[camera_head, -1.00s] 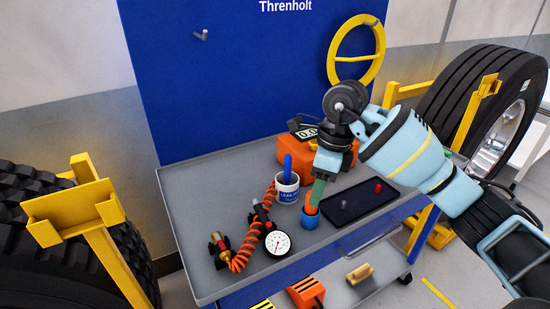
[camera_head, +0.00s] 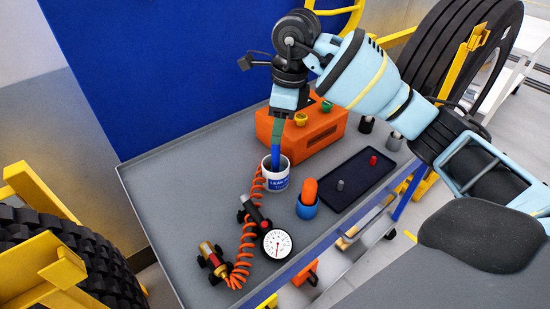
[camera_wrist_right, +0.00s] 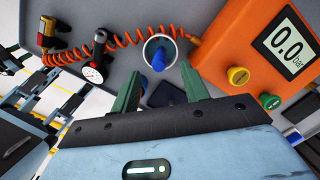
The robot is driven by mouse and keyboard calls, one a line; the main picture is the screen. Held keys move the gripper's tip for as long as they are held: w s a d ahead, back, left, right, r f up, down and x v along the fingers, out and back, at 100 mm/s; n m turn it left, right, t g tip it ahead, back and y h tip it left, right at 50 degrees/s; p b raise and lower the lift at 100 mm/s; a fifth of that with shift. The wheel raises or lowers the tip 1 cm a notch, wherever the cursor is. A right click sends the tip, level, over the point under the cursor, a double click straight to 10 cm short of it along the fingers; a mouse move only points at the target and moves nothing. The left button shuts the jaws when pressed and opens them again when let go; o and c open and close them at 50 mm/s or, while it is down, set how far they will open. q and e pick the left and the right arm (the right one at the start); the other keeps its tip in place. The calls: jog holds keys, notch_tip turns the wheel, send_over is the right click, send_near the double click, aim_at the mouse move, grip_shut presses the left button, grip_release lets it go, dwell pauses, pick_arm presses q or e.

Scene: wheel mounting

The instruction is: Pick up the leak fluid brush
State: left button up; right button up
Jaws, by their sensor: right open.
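The leak fluid brush (camera_head: 276,159) stands with its blue handle up in a white cup (camera_head: 276,181) lettered "LEAK". Its lower end is hidden inside the cup. My right gripper (camera_head: 277,140) is open with green fingers pointing down, right at the top of the handle. In the right wrist view the brush handle (camera_wrist_right: 158,60) shows end-on in the cup, ahead of and between the open fingers of my right gripper (camera_wrist_right: 161,88). I cannot tell whether a finger touches it. My left gripper is not in view.
An orange box (camera_head: 318,137) with a display stands behind the cup. A blue cup (camera_head: 306,209) with an orange item, a dark tray (camera_head: 358,185), a gauge (camera_head: 277,243) and an orange coiled hose (camera_head: 243,250) are close by on the grey cart top (camera_head: 180,200).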

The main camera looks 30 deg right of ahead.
aim_at(276, 162)
jog(key=shift+w+a+f, duration=0.1)
jog(key=shift+a+f, duration=0.05)
jog(key=shift+f, duration=1.3)
jog(key=shift+a+f, duration=0.15)
jog(key=shift+f, duration=1.3)
jog(key=shift+c, duration=0.4)
grip_shut()
